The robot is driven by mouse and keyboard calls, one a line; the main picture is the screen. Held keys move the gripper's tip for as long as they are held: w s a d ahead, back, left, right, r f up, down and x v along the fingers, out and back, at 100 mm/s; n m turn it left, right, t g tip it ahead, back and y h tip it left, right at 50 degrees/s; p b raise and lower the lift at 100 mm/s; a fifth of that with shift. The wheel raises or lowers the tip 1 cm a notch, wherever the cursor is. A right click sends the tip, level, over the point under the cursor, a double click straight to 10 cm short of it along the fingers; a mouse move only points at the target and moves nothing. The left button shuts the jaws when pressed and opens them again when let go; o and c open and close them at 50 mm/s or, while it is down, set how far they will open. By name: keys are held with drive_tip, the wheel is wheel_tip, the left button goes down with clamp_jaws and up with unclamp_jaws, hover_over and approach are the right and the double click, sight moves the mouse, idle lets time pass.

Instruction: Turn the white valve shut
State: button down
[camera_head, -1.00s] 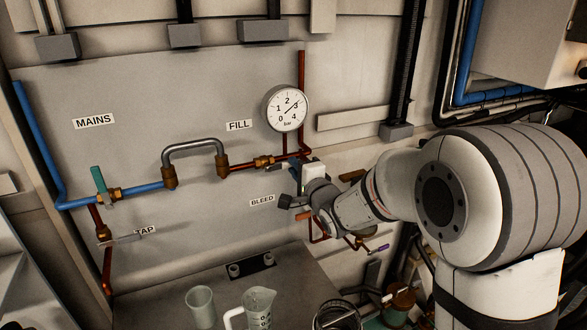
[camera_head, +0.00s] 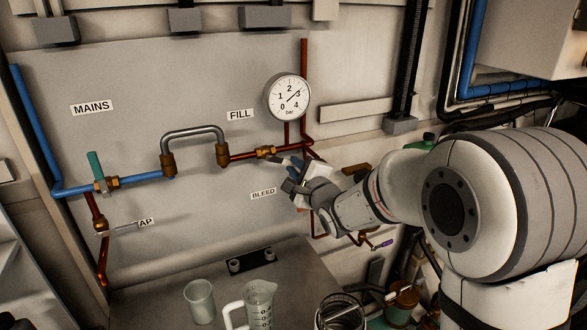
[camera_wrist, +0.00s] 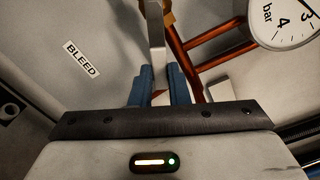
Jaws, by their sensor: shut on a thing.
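The white valve's brass body (camera_head: 266,152) sits on the copper pipe below and right of the FILL label in the head view. Its pale lever (camera_wrist: 156,32) runs down between my fingers in the wrist view. My gripper (camera_wrist: 162,82) is shut on this lever, with one blue finger on each side. In the head view my gripper (camera_head: 290,176) is just below and right of the valve body, and it hides much of the lever.
A round gauge (camera_head: 288,97) hangs above the valve, its needle near 3. Copper pipes (camera_head: 304,140) run close beside my gripper. A green-handled valve (camera_head: 97,168) is at the left. A jug (camera_head: 260,303) and a beaker (camera_head: 199,302) stand below.

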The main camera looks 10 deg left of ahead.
drive_tip(key=c, duration=1.4)
unclamp_jaws()
drive_tip(key=b+v, duration=0.2)
drive_tip(key=v, duration=0.6)
drive_tip(key=shift+c, duration=0.4)
